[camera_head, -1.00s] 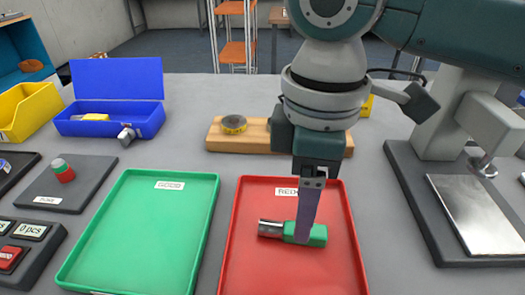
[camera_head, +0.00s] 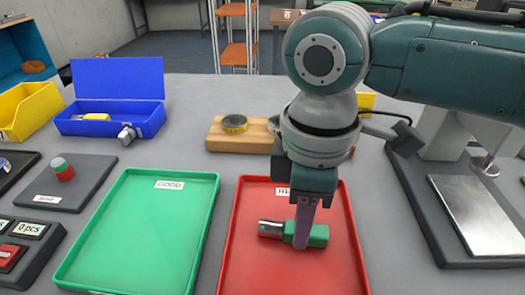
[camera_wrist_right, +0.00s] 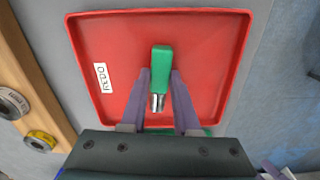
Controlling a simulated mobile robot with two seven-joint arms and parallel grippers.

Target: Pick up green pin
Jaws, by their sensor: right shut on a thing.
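The green pin (camera_head: 318,236), a green body with a silver metal end, lies on its side in the red tray (camera_head: 240,270). Its metal end points left in the head view. My right gripper (camera_head: 304,240) reaches down into the red tray with its fingers around the pin's middle, shut on it. In the right wrist view the pin (camera_wrist_right: 161,60) sits between the two purple fingers (camera_wrist_right: 160,88), with its green end beyond the fingertips. The far finger is mostly hidden in the head view. My left gripper is not in view.
A green tray (camera_head: 140,240) lies left of the red one. Behind them is a wooden block (camera_head: 225,139) with round pieces. A blue open box (camera_head: 110,125) and a yellow bin (camera_head: 30,105) stand back left. A machine with a metal plate (camera_head: 480,212) is at right.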

